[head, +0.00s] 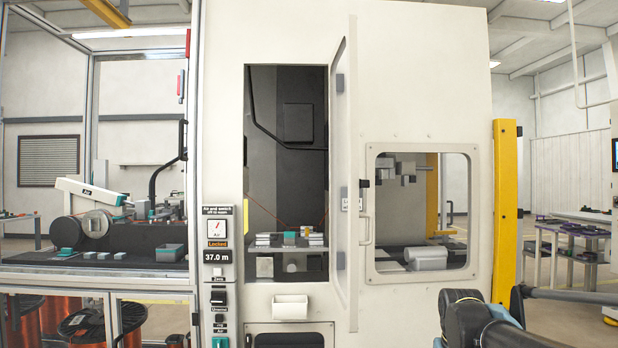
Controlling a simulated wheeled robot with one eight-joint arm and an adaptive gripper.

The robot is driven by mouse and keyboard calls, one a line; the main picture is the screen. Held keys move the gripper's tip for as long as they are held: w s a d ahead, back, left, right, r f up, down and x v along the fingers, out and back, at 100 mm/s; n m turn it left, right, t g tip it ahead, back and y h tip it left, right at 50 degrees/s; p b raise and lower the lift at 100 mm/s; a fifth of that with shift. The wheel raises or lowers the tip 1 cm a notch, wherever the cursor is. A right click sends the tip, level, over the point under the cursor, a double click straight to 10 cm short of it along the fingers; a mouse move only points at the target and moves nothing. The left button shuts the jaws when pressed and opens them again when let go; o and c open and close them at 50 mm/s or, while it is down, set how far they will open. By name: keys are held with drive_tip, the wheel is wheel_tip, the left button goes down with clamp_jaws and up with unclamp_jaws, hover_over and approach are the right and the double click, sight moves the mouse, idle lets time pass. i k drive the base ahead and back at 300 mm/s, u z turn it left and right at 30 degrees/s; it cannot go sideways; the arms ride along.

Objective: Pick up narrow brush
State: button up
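I cannot make out a narrow brush for certain at this size. Dark links of my arm show at the lower right. My gripper's fingers are not in view.
A narrow cabinet door (345,175) stands open on the bay's right side. A white bin (289,307) hangs below the bay. A yellow post (504,210) stands at right. A glazed machine with a dark bench (120,255) and copper spools (88,332) is at left.

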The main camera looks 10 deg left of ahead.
sight(288, 237)
drive_tip(key=u, duration=2.95)
drive_tip(key=k, duration=1.2)
drive_tip(key=z, duration=1.65)
drive_tip(key=i, duration=0.55)
drive_tip(key=u, duration=0.1)
